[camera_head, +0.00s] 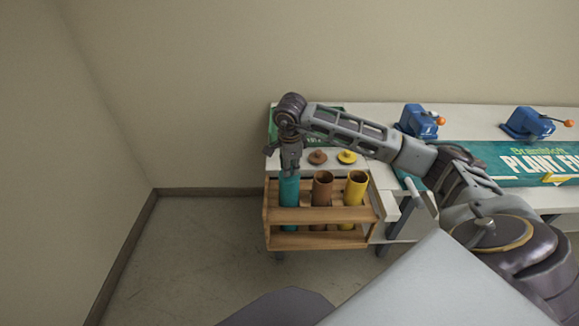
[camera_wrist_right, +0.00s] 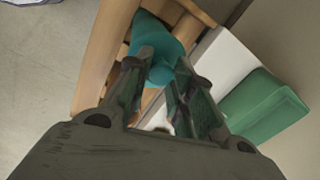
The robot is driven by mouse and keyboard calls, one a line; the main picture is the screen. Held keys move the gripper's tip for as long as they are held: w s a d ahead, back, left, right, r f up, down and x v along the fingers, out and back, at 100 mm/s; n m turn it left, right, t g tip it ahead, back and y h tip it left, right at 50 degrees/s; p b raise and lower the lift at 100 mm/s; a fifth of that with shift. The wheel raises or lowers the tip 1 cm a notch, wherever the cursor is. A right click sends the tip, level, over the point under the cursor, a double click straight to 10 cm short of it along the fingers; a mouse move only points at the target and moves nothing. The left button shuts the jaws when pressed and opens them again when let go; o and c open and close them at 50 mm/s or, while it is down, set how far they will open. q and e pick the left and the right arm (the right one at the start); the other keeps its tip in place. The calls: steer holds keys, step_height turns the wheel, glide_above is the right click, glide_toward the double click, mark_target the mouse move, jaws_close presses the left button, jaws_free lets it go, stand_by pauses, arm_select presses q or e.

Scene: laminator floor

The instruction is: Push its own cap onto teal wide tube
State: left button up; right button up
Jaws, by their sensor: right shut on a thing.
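The teal wide tube (camera_head: 289,203) stands upright at the left end of a wooden rack (camera_head: 320,215). My right gripper (camera_head: 290,168) points down right over the tube's top. In the right wrist view, its fingertips are shut on a small teal knob, which looks like the top of the teal cap (camera_wrist_right: 163,73). Teal tube wall (camera_wrist_right: 149,30) shows just beyond the cap, in line with it. The cap is at the tube's mouth, but I cannot tell how far down it sits. The gripper hides the cap in the head view. My left gripper is not in view.
A brown tube (camera_head: 322,190) and a yellow tube (camera_head: 355,190) stand open in the same rack. A brown cap (camera_head: 317,157) and a yellow cap (camera_head: 347,157) lie on the white table behind. Blue clamp-like devices (camera_head: 419,121) and a green banner (camera_head: 510,160) are to the right.

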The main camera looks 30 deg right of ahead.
stand_by(0.3)
steer(key=o, duration=1.1)
steer(key=shift+c, duration=0.2)
steer(key=shift+o, duration=0.3)
steer(key=o, duration=0.5)
steer(key=shift+r, duration=0.15)
steer(key=shift+r+p, duration=0.3)
steer(key=shift+r, duration=0.15)
steer(key=shift+r+p, duration=0.6)
steer(key=shift+r, duration=0.6)
steer(key=shift+r+p, duration=0.6)
steer(key=shift+r, duration=0.6)
